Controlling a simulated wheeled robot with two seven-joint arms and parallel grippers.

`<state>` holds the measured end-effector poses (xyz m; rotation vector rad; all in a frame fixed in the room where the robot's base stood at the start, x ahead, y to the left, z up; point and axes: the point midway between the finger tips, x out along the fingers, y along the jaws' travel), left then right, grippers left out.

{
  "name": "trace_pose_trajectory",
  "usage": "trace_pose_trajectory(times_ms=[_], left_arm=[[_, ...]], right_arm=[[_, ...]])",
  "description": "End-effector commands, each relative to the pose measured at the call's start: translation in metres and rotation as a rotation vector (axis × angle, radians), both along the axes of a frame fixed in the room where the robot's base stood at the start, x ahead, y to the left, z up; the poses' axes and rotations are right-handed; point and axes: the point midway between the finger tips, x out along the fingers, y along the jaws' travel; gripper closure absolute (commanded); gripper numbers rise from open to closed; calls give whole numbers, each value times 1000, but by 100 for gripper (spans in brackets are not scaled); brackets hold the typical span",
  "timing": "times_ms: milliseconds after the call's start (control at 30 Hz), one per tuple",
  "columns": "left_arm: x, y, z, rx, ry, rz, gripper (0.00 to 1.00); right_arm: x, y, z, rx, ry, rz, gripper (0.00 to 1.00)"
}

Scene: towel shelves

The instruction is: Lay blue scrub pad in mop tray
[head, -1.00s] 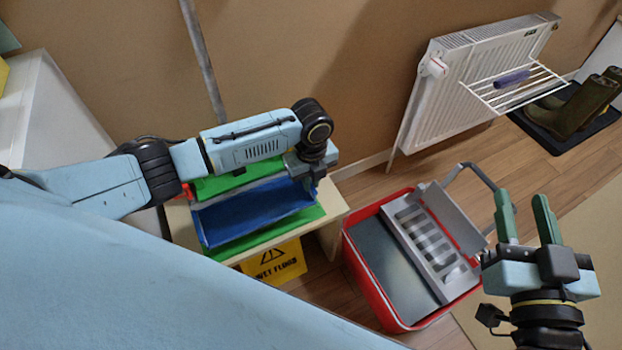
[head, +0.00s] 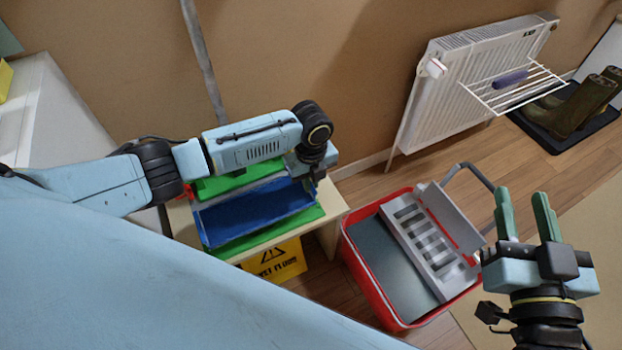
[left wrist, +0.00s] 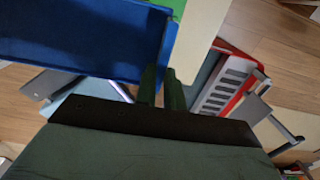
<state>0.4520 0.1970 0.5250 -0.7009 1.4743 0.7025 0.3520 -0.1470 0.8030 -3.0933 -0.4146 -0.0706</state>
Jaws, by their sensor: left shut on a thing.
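A blue rectangular tray-like piece with a raised rim (head: 255,214) is at the small shelf unit, with green surfaces behind and in front of it. It fills the upper left of the left wrist view (left wrist: 80,35). My left gripper (head: 312,180) is at its right end; in the left wrist view its dark fingers (left wrist: 162,88) are close together at the rim, shut on it. The grip is partly hidden. A small purple-blue piece (head: 510,78) lies on the radiator rack; I cannot tell if it is the scrub pad. My right gripper (head: 526,215) is open and empty.
A red bucket (head: 375,292) with a grey wringer (head: 425,245) stands right of the shelf unit. A yellow wet-floor sign (head: 275,262) is below the shelf. A white radiator (head: 425,105) with a wire rack and boots (head: 580,108) are at the back right.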

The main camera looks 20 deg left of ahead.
Motion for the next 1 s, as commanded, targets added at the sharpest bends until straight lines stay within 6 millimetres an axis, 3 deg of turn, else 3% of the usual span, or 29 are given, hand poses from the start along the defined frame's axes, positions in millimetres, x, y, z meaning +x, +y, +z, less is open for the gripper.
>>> trace_pose_trajectory(times_ms=[567,1000], left_arm=[[0,0,-1,0,0,-1,100],[0,0,-13,0,0,-1,100]], right_arm=[[0,0,5,0,0,0,62],[0,0,0,0,0,0,62]])
